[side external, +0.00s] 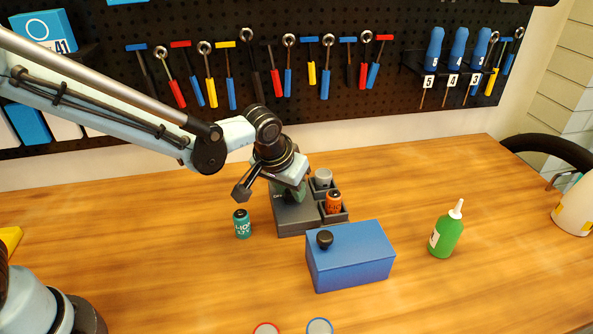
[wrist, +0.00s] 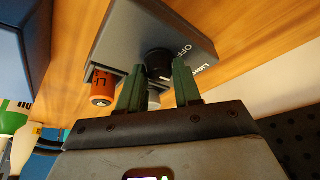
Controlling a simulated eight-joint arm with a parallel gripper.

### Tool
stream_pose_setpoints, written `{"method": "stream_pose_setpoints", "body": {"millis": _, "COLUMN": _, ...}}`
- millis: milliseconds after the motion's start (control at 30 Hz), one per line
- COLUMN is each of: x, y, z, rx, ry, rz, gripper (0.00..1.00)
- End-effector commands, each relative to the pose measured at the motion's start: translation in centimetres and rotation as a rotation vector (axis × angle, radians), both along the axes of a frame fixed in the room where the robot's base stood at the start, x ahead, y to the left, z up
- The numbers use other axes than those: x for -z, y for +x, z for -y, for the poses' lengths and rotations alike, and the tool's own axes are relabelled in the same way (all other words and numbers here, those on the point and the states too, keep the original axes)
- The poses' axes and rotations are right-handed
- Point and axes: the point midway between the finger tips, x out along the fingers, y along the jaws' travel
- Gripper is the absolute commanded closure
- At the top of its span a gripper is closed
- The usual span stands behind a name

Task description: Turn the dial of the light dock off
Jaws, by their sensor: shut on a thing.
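The light dock (side external: 296,217) is a dark grey block on the table, partly hidden under my wrist in the side view. In the wrist view the dock (wrist: 128,32) shows its black round dial (wrist: 158,60), with the printed word OFF beside it. My gripper (wrist: 158,68) has its green fingers shut on the dial, one on each side. In the side view my gripper (side external: 291,191) is down at the dock, and the dial is hidden there. A pale mark shows on the dial between the fingers; its exact direction is hard to tell.
An orange battery (side external: 333,202) and a grey one (side external: 323,178) stand in holders at the dock's right. A teal battery (side external: 241,223) stands left of it. A blue box (side external: 352,258) with a black knob sits in front. A green bottle (side external: 446,233) stands right.

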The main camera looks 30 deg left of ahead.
Motion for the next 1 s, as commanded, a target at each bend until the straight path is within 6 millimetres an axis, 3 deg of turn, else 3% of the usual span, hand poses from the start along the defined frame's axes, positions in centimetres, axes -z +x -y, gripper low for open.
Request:
{"method": "stream_pose_setpoints", "body": {"millis": 600, "x": 0.01, "y": 0.11, "z": 0.38, "rx": -0.548, "ry": 0.0, "rz": -0.002, "gripper": 0.97}}
{"method": "stream_pose_setpoints", "body": {"millis": 1000, "x": 0.02, "y": 0.15, "z": 0.42, "rx": -0.729, "ry": -0.001, "rz": -0.002, "gripper": 0.97}}
